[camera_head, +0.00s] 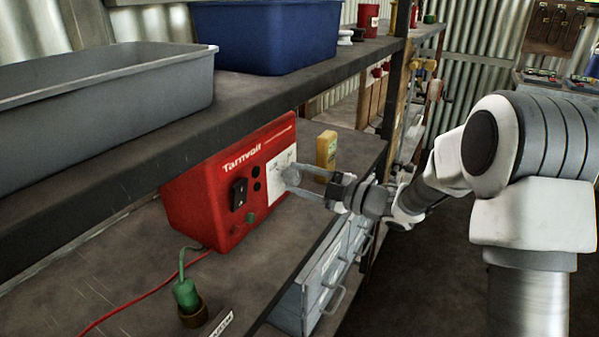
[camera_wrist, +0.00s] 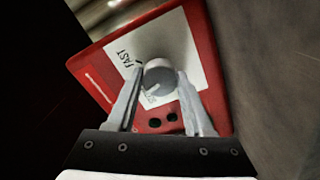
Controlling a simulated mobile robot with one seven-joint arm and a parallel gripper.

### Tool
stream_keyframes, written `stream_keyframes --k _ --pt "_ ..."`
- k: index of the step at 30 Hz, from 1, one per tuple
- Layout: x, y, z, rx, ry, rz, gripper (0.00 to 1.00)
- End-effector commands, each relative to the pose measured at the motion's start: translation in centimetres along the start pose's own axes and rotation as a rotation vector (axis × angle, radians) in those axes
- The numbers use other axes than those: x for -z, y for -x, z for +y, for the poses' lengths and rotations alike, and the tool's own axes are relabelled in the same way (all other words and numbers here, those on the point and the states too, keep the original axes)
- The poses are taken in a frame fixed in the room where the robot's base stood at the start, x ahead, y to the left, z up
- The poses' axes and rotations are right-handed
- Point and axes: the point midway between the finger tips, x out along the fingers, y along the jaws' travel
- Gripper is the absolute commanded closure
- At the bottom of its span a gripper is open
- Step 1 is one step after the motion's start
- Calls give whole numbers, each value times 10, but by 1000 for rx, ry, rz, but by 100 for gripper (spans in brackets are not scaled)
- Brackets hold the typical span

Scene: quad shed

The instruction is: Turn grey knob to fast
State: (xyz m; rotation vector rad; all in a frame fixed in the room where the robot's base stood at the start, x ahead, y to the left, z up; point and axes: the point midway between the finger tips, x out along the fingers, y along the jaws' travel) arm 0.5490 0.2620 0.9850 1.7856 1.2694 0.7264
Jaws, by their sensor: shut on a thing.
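The red Tarnvolt box (camera_head: 222,196) sits on the middle shelf, with a white dial plate on its right part. The grey knob (camera_head: 292,176) is on that plate and also shows in the wrist view (camera_wrist: 158,76). My gripper (camera_head: 296,180) reaches in from the right and is shut on the knob, one finger on each side, as the wrist view (camera_wrist: 159,84) shows. In the wrist view the word FAST (camera_wrist: 125,58) is at the knob's upper left and a partly hidden SLOW label (camera_wrist: 151,97) lies below it. I cannot tell exactly where the knob points.
A grey bin (camera_head: 110,97) and a blue bin (camera_head: 265,38) stand on the upper shelf (camera_head: 120,160), which overhangs the box. A yellow object (camera_head: 326,149) stands behind the box. A green plug (camera_head: 187,295) and red cable (camera_head: 140,297) lie in front. Metal drawers (camera_head: 325,285) are below.

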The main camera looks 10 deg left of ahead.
Motion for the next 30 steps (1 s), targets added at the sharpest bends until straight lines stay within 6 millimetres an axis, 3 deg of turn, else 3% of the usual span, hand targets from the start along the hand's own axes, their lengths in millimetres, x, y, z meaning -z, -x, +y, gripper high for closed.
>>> stream_keyframes --k 30 --pt "1 1 2 -1 -904 -2 100"
